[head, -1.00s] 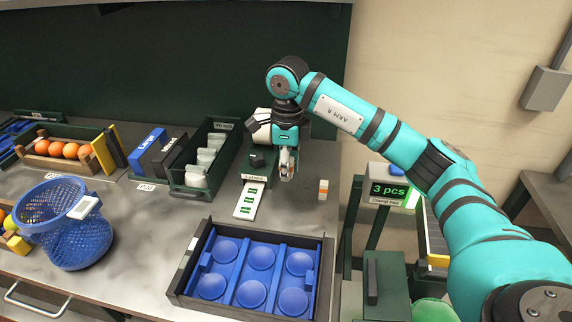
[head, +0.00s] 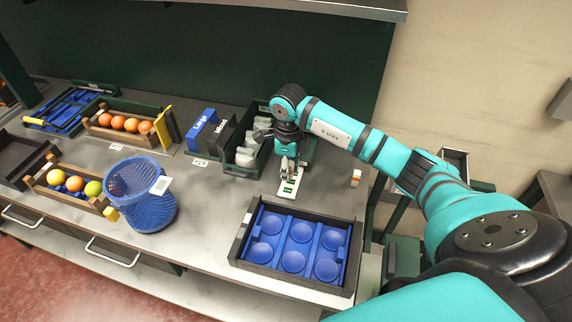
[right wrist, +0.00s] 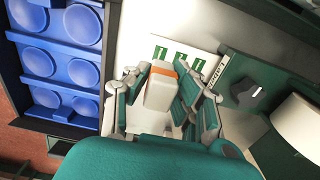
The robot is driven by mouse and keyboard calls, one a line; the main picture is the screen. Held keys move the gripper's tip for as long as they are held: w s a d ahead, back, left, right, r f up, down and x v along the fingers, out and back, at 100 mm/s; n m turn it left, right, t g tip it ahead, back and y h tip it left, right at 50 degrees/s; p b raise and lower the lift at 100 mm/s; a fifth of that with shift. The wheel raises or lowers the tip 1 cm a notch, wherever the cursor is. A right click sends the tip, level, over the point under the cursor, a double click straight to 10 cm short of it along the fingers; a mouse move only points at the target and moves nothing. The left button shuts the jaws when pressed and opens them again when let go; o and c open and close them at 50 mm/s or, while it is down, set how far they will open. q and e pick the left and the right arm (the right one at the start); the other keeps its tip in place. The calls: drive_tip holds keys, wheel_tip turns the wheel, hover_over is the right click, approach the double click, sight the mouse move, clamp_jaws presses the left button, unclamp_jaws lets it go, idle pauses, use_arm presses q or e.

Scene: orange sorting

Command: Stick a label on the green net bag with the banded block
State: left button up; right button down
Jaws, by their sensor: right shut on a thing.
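A white block with an orange band (right wrist: 160,88) is between the fingers of my right gripper (right wrist: 158,75). In the head view my right gripper (head: 288,172) points down at the far end of the label card, shut on this block. The white label card (head: 291,187) has several green labels; it also shows in the right wrist view (right wrist: 185,50), just beyond the block. I cannot tell whether the block touches it. Another small white block with an orange band (head: 355,178) stands to the right on the table. I see no green net bag. My left gripper is out of view.
A blue tray with round cups (head: 297,246) lies in front. A blue mesh basket (head: 150,205) stands left, near fruit crates (head: 125,118). A dark green bin (head: 248,150) stands close left of my gripper. Bare table (head: 215,205) lies between basket and tray.

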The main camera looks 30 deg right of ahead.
sight(288, 190)
drive_tip(key=shift+f, duration=0.55)
drive_tip(key=shift+f+b, duration=0.65)
drive_tip(key=shift+f, duration=0.2)
drive_tip(key=shift+f+b, duration=0.65)
drive_tip(key=shift+f, duration=0.55)
drive_tip(key=shift+f+b, duration=0.5)
drive_tip(key=shift+b, duration=0.1)
idle(0.4)
drive_tip(key=shift+r+p, duration=2.15)
drive_tip(key=shift+r, duration=1.4)
drive_tip(key=shift+s+f, duration=0.1)
drive_tip(key=shift+f, duration=0.05)
